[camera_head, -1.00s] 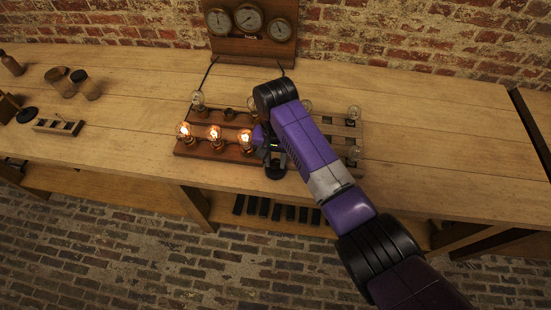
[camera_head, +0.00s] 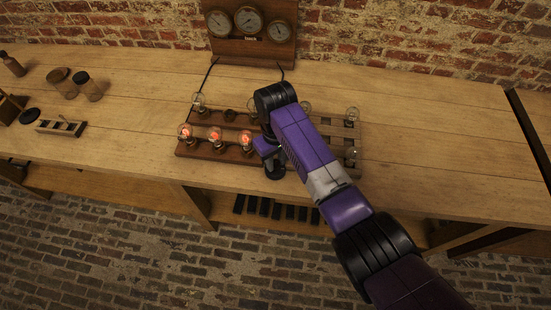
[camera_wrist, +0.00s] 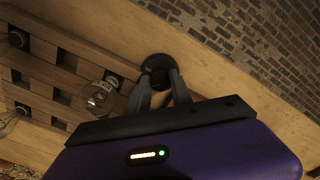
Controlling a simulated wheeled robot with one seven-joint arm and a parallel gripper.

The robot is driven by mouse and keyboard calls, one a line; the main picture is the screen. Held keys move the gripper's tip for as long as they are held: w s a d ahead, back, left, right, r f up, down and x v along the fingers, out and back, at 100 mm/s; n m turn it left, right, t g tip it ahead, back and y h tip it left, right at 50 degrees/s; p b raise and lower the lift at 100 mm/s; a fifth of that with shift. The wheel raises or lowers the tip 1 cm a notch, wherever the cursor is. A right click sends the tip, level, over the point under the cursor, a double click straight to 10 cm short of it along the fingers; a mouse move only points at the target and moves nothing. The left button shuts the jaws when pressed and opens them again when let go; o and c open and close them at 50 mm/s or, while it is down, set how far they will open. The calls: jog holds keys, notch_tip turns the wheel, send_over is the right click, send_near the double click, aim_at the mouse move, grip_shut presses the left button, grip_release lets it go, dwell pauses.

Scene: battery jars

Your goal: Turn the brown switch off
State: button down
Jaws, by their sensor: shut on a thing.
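A small switch with a round dark base (camera_head: 276,174) stands at the front edge of the bench, beside the bulb boards. Its colour looks nearly black. In the wrist view its base (camera_wrist: 156,61) lies just beyond my fingertips. My gripper (camera_wrist: 161,79) is shut on the switch's upper part, which the fingers mostly hide, so the lever's position cannot be told. In the head view my arm hides most of the gripper. Three bulbs (camera_head: 215,136) on the brown board (camera_head: 205,152) glow a dim red.
An unlit bulb (camera_wrist: 98,99) stands close to my fingers in the wrist view. A slotted board (camera_head: 340,130) with bulbs lies right of my arm. A dial panel (camera_head: 250,42) with wires stands behind.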

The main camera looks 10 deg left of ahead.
aim_at(276, 162)
jog(key=n, duration=0.5)
jog(key=shift+w+r+n, duration=0.1)
jog(key=shift+n, duration=2.3)
jog(key=c, duration=1.1)
grip_release()
jog(key=shift+c, duration=0.2)
notch_tip(276, 162, up, 8)
jog(key=shift+f, duration=0.1)
